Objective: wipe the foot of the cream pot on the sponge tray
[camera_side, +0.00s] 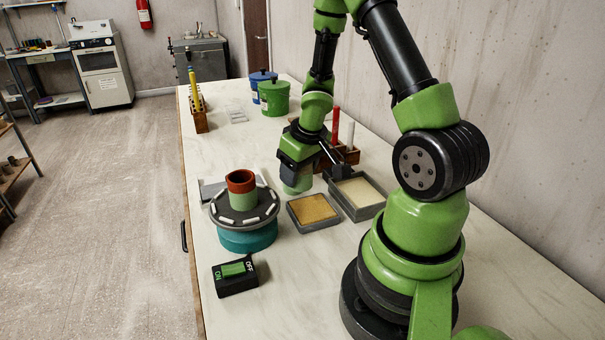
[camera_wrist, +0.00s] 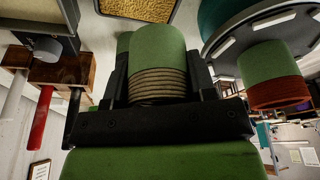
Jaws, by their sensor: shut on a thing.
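My gripper (camera_side: 298,160) is shut on a pot whose lower part is green (camera_side: 298,183). In the wrist view, between the fingers of my gripper (camera_wrist: 160,72), the pot (camera_wrist: 158,45) shows a smooth green part and a ribbed tan part nearer the palm. It looks upright in the side view, with the green foot end down. The sponge tray (camera_side: 292,217) is a shallow dark tray with a flat yellow-tan sponge (camera_side: 313,209). The pot appears just behind the tray, not over the sponge; its exact height is unclear. The sponge tray edge also shows in the wrist view (camera_wrist: 139,17).
A deeper grey tray (camera_side: 374,209) with pale contents stands right of the sponge tray. A turntable (camera_side: 247,240) at left carries a red-and-green pot (camera_side: 241,187). A switch box (camera_side: 236,284) lies in front. A wooden rack (camera_side: 349,155) and lidded buckets (camera_side: 273,98) stand behind.

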